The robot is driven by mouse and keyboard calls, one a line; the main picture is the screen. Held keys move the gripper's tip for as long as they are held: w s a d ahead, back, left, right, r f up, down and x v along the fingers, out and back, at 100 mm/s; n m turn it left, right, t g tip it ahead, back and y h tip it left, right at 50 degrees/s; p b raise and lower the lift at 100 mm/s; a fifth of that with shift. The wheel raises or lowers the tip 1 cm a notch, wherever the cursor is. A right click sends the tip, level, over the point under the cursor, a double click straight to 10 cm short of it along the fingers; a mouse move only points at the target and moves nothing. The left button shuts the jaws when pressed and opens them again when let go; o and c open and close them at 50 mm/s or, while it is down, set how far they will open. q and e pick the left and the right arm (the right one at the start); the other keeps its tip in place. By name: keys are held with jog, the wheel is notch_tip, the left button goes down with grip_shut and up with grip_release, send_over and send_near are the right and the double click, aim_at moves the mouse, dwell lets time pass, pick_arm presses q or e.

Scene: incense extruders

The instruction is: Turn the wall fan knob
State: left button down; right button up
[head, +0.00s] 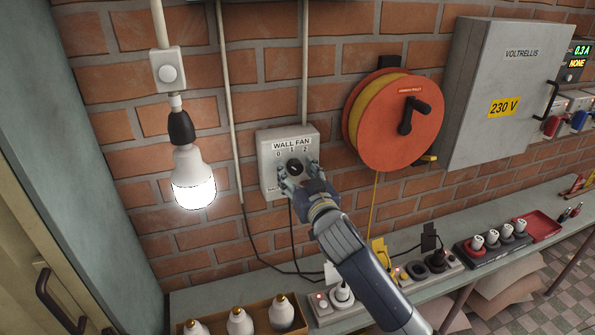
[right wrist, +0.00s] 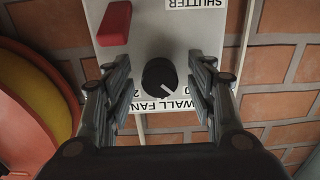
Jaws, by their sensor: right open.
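The wall fan knob (head: 295,167) is a round black knob on a light grey box (head: 268,150) on the brick wall, labelled "WALL FAN" with 0, 1 and 2. My right gripper (head: 297,176) is at the knob and covers the lower part of the box in the head view. In the right wrist view the knob (right wrist: 160,77) sits between the two open fingers (right wrist: 162,85), with a gap on each side. Its white pointer mark aims to the lower right there. My left gripper is not in view.
A red switch (right wrist: 115,22) is on the same box near a "SHUTTER" label. An orange cable reel (head: 375,125) hangs to the right, and a lit bulb (head: 193,180) hangs to the left. Below is a bench with power strips (head: 335,303) and bulbs.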

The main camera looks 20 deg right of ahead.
jog(key=c, duration=1.1)
jog(key=shift+o, duration=0.2)
jog(key=shift+m, duration=0.4)
jog(key=m, duration=0.2)
jog(key=shift+m, duration=0.4)
jog(key=m+p, duration=0.1)
jog(key=m, duration=0.4)
